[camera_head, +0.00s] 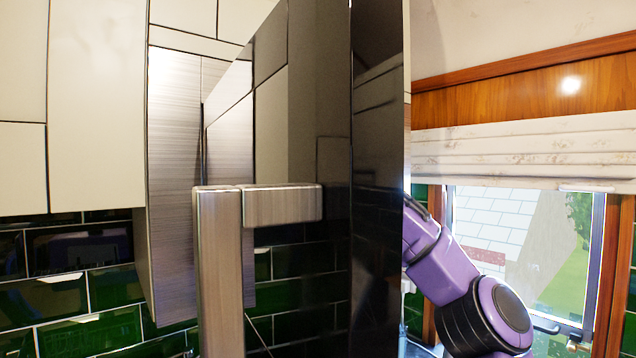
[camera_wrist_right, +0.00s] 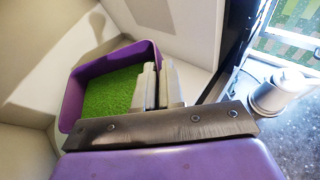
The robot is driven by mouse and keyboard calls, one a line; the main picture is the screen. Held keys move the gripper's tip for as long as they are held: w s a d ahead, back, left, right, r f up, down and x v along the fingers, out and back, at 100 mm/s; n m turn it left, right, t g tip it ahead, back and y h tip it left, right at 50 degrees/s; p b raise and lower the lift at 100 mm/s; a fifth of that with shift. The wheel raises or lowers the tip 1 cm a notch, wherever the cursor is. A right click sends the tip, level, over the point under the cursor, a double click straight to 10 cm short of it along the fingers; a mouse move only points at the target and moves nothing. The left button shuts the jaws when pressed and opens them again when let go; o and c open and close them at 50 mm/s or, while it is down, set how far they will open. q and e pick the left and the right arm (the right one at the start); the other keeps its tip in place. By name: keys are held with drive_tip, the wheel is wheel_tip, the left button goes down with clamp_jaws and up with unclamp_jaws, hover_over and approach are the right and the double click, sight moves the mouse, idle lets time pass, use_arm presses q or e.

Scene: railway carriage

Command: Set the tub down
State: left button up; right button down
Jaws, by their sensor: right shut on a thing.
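The tub (camera_wrist_right: 72,105) is purple with green, grainy-looking contents, and shows only in the right wrist view. My right gripper (camera_wrist_right: 156,88) is shut on its near right wall. The tub looks tilted in this view, among pale walls of a box-like space (camera_wrist_right: 170,45). I cannot tell whether its base touches a surface. In the head view my purple right arm (camera_head: 450,268) passes behind a dark glossy door, which hides the right gripper and the tub. My left gripper is in neither view.
The dark door panel (camera_head: 375,150) stands close in front, with a thick metal handle (camera_head: 282,205). Pale cupboards (camera_head: 95,105) and green tiles (camera_head: 85,300) lie to the left. A window (camera_head: 530,245) with a pale blind (camera_head: 530,155) is at right.

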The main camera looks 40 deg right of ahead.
drive_tip(key=shift+w+f, duration=0.1)
drive_tip(key=shift+f, duration=0.25)
drive_tip(key=c, duration=1.3)
unclamp_jaws()
drive_tip(key=shift+d, duration=0.1)
drive_tip(key=shift+o, duration=0.2)
drive_tip(key=shift+r, duration=0.3)
drive_tip(key=shift+r+p, duration=0.55)
drive_tip(key=shift+p, duration=0.1)
drive_tip(key=shift+s+a+f+b, duration=0.2)
drive_tip(key=shift+s+a+b, duration=0.45)
drive_tip(key=shift+b, duration=0.35)
drive_tip(key=b+v, duration=0.1)
drive_tip(key=v, duration=0.4)
drive_tip(key=shift+a+r, duration=0.25)
drive_tip(key=shift+r, duration=0.05)
